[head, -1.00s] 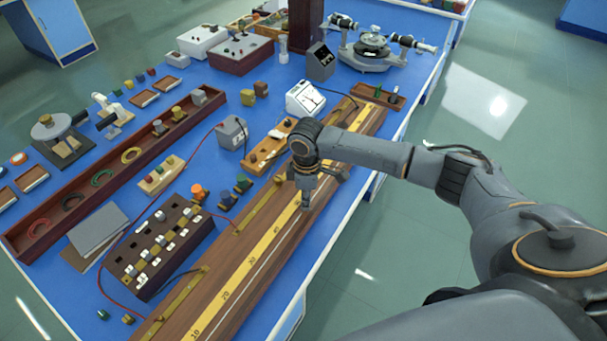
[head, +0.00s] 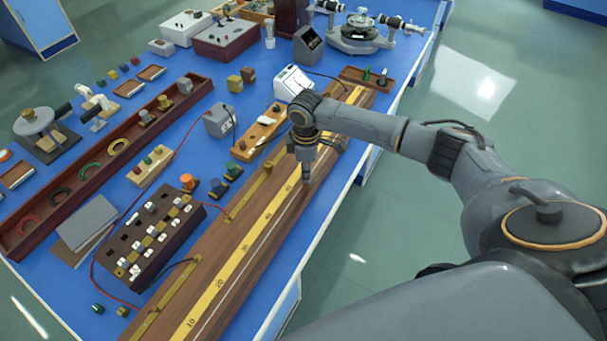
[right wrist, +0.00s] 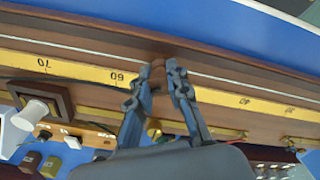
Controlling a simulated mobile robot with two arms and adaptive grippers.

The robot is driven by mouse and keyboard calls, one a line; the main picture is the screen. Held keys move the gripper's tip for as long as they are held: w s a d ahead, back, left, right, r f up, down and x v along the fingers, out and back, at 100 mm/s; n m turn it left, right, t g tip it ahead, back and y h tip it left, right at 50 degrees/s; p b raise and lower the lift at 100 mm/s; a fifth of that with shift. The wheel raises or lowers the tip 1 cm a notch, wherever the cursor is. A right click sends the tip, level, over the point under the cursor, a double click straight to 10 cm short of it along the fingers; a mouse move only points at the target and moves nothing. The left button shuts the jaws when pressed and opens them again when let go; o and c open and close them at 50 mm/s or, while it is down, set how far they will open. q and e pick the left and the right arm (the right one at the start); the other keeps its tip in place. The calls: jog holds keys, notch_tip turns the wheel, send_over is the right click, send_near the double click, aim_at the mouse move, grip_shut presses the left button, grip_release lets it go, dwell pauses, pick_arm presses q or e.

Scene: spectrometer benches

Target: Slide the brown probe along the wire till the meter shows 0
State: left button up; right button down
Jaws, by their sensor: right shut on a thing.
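My right gripper (right wrist: 160,84) is shut on the brown probe (right wrist: 158,66), which shows between its fingertips in the right wrist view. The probe is at the bare wire (right wrist: 215,77) beside the yellow scale (right wrist: 88,71), a little to the 40 side of the 60 mark. Whether it touches the wire I cannot tell. In the head view the right gripper (head: 307,174) points down over the long wooden wire board (head: 213,250), and the probe is hidden. The white meter (head: 293,82) stands behind the board; its reading is too small to tell. My left gripper is out of view.
A plug box (head: 160,238) and a wooden key block (head: 259,133) stand left of the board. A grey box (head: 219,121) with leads is nearby. The table edge runs close along the board's right side.

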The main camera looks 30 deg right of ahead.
aim_at(318, 166)
jog(key=shift+w+d+b, duration=0.35)
jog(key=shift+w+d, duration=0.3)
jog(key=shift+d, duration=0.4)
jog(key=shift+w+d+b, duration=0.35)
jog(key=shift+w+d, duration=0.25)
jog(key=shift+d, duration=0.45)
jog(key=shift+w+d+b, duration=0.35)
jog(key=shift+w+d, duration=0.3)
jog(key=shift+d, duration=0.4)
jog(key=shift+s+f+p, duration=0.1)
jog(key=shift+f+p, duration=0.05)
jog(key=shift+p, duration=0.15)
jog(key=shift+s+a+f, duration=0.1)
jog(key=shift+s+f, duration=0.05)
jog(key=shift+f, duration=0.05)
dwell(1.6)
jog(key=shift+w+d+r, duration=0.2)
jog(key=shift+d, duration=0.1)
dwell(1.3)
jog(key=shift+w+d, duration=0.2)
jog(key=shift+d, duration=0.05)
jog(key=shift+p, duration=0.3)
dwell(0.6)
